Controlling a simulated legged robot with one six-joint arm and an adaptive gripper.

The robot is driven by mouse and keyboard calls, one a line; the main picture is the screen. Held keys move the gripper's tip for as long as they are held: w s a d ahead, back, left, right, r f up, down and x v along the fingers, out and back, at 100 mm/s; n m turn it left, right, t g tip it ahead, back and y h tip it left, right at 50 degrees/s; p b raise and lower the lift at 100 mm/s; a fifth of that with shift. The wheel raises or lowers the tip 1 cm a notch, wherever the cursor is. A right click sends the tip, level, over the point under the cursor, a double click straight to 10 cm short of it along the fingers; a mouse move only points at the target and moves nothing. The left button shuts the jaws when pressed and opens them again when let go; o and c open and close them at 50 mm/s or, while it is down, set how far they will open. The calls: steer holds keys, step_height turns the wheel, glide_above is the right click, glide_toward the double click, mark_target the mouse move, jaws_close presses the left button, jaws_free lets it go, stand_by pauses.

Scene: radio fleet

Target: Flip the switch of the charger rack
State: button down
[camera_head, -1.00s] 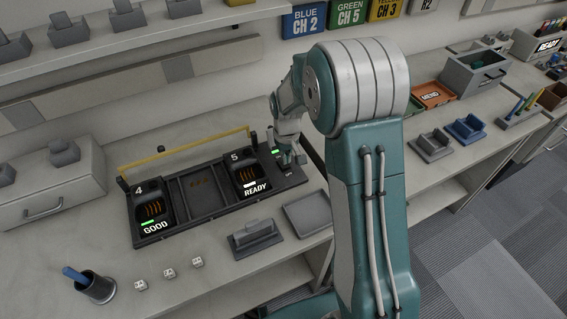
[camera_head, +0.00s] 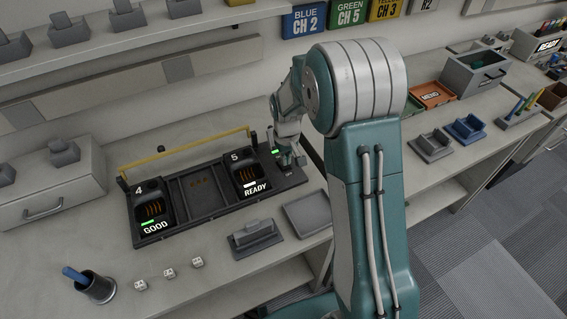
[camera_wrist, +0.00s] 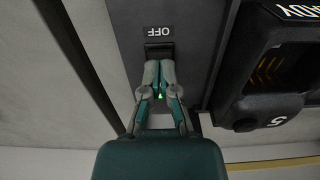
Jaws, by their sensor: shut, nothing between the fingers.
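The charger rack (camera_head: 212,216) is a long dark tray on the bench, with a yellow bar along its back. Its bay 4 reads GOOD and its bay 5 reads READY. In the wrist view, a small black switch (camera_wrist: 158,47) sits on the rack's end panel beside an upside-down OFF label. My gripper (camera_wrist: 159,66) is shut and empty, its fingertips at the switch's edge and covering part of it. I cannot tell whether they touch. A green light shows between the fingers. In the head view my gripper (camera_head: 291,161) is over the rack's right end.
A grey cradle (camera_head: 255,238) and a shallow grey tray (camera_head: 307,213) lie in front of the rack. Several white dice and a dark cup (camera_head: 95,288) stand at the front left. A grey drawer box (camera_head: 55,185) is left of the rack.

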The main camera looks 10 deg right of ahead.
steer(key=shift+f, duration=1.1)
stand_by(0.6)
steer(key=shift+r, duration=3.55)
step_height(320, 180, up, 9)
steer(key=t, duration=0.1)
glide_above(286, 167)
steer(key=s, duration=0.5)
steer(key=s+r+m+t, duration=0.1)
steer(key=s+r+t, duration=0.2)
steer(key=s+r, duration=0.8)
steer(key=s+f+m+t, duration=0.1)
steer(key=s, duration=0.9)
steer(key=shift+s+t, duration=0.2)
steer(key=shift+t, duration=0.1)
